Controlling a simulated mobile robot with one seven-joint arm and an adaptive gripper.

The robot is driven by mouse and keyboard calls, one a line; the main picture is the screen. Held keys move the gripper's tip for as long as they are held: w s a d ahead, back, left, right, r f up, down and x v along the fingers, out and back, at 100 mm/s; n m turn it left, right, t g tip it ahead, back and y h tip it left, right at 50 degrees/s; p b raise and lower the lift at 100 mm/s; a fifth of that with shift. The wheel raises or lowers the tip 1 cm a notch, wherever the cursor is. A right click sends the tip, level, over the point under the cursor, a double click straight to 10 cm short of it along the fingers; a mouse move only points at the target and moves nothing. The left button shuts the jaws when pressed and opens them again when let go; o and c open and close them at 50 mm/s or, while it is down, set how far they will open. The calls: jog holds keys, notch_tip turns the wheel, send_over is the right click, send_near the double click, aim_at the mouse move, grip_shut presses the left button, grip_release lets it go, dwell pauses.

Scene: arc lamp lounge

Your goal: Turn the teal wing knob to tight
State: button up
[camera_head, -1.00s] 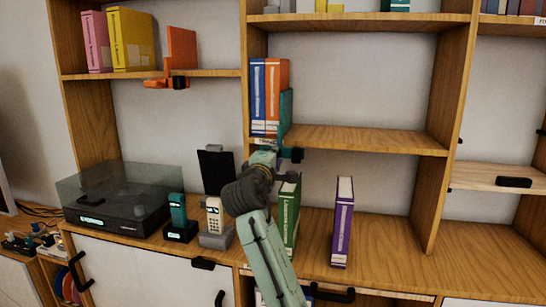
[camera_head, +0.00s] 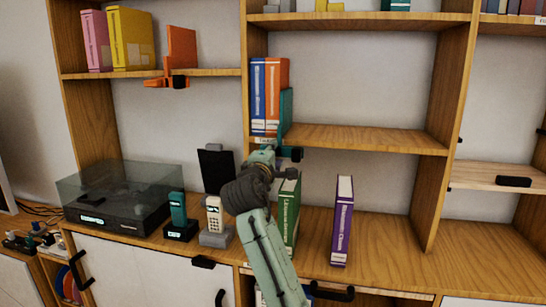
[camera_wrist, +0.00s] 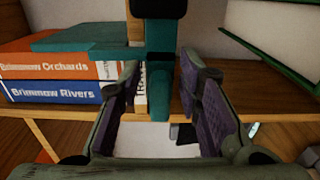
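A teal bookend clamp (camera_head: 286,112) stands at the right end of the blue and orange books on the middle shelf. In the wrist view its teal plate (camera_wrist: 90,40) lies against the books. A teal wing-like bar (camera_wrist: 158,85) with a dark block above it is between my fingers. I take this bar for the wing knob; its tight mark is not visible. My gripper (camera_wrist: 160,98) is open, with a finger on each side of the bar and gaps showing. In the head view my gripper (camera_head: 265,157) is at the shelf's front edge, and my wrist partly hides the clamp's lower part.
A green book (camera_head: 290,205) stands on the counter close behind my arm, and a purple book (camera_head: 342,220) stands to its right. Handsets (camera_head: 178,215) and a lidded turntable (camera_head: 115,205) are to the left. An orange clamp (camera_head: 165,82) is on the upper left shelf.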

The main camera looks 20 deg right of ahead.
jog(key=shift+o, duration=0.2)
jog(key=v, duration=1.2)
